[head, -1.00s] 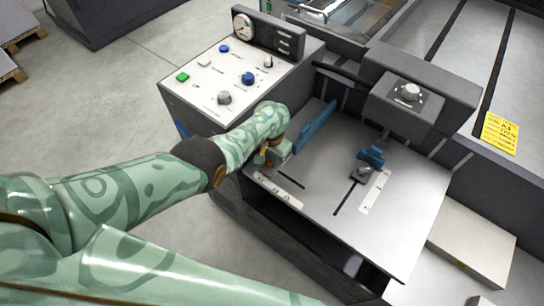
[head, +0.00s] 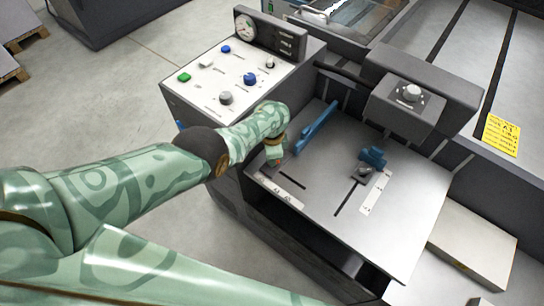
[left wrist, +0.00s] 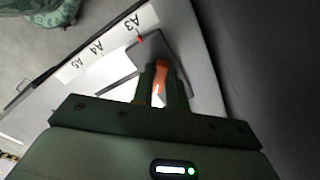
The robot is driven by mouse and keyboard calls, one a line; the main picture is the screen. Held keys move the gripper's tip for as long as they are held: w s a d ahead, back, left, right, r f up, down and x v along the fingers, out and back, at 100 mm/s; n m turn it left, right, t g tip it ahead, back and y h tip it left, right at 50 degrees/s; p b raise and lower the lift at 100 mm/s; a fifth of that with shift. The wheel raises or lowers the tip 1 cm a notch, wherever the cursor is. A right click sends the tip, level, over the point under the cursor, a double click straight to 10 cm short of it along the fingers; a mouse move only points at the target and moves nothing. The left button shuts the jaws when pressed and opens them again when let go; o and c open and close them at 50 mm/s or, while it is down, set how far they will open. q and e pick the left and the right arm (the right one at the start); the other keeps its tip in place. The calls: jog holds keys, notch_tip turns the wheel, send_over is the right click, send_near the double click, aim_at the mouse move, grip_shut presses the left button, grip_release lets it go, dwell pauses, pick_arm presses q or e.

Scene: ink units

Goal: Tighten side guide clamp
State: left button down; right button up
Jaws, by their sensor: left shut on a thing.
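The blue side guide (head: 316,128) stands on the grey feed table (head: 335,165), near its left edge. My left gripper (head: 273,158) is at the table's left edge, by the near end of this guide. In the left wrist view my left gripper (left wrist: 162,88) is shut on the orange clamp lever (left wrist: 161,76), which shows between its fingers. A dark bracket with a small red mark (left wrist: 139,40) lies beside the A3 label of the white scale strip (left wrist: 95,48). In the head view the wrist and fingers largely hide the clamp. My right gripper is out of view.
A second blue guide (head: 373,156) with a dark knob (head: 363,173) stands on the table's right part, beside a white scale strip (head: 376,193). The control panel (head: 232,75) rises behind my left wrist. A grey feed-head housing (head: 408,100) overhangs the table's back.

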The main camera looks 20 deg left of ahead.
pick_arm(q)
jog(key=shift+m, duration=0.3)
dwell(0.4)
jog(key=c, duration=1.4)
grip_release()
